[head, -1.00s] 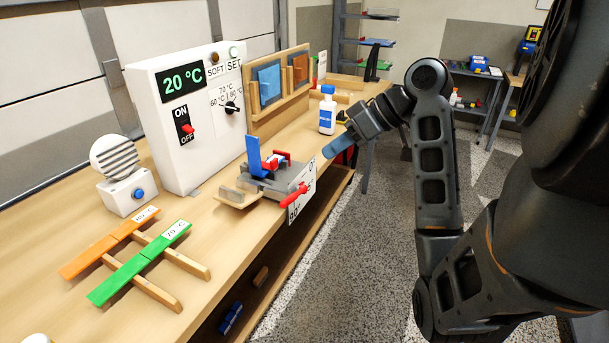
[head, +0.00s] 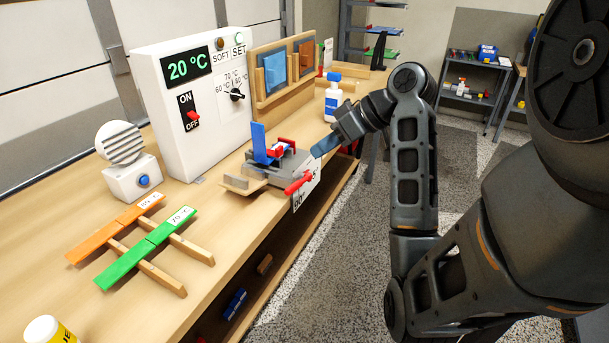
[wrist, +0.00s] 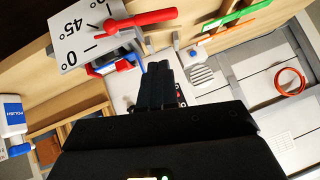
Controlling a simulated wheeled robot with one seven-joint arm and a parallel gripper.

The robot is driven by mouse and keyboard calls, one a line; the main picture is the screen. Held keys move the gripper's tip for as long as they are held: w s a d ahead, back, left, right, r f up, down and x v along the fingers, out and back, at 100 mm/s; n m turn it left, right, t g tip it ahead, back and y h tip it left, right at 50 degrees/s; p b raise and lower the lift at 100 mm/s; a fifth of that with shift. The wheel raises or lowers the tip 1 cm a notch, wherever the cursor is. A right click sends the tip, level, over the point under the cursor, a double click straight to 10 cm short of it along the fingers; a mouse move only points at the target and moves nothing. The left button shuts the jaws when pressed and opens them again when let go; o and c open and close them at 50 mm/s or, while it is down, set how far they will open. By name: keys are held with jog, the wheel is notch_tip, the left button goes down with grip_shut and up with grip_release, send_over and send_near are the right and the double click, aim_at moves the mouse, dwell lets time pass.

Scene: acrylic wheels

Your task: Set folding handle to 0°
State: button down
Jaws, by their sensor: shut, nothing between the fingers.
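The folding jig (head: 268,172) is grey and sits at the bench's front edge, with a blue plate (head: 258,143) standing upright on it. Its red handle (head: 298,184) is on the front side, its free end pointing down-left near a 90° mark. In the wrist view the red handle (wrist: 145,18) points right, away from the 45° and 0 marks on the white dial plate (wrist: 85,35). My gripper (head: 318,151) is shut and empty, right of and above the handle, apart from it. Its dark fingers (wrist: 160,80) also show in the wrist view, below the handle.
A white heater box (head: 190,105) reading 20 °C stands behind the jig. A white bottle (head: 333,97) stands at the bench's right. Green (head: 125,265) and orange (head: 95,243) strips lie at the left. The floor before the bench is clear.

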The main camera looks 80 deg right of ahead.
jog(key=w+a+f+b, duration=0.1)
jog(key=w+f+b, duration=0.3)
jog(key=f, duration=0.3)
jog(key=shift+f, duration=0.2)
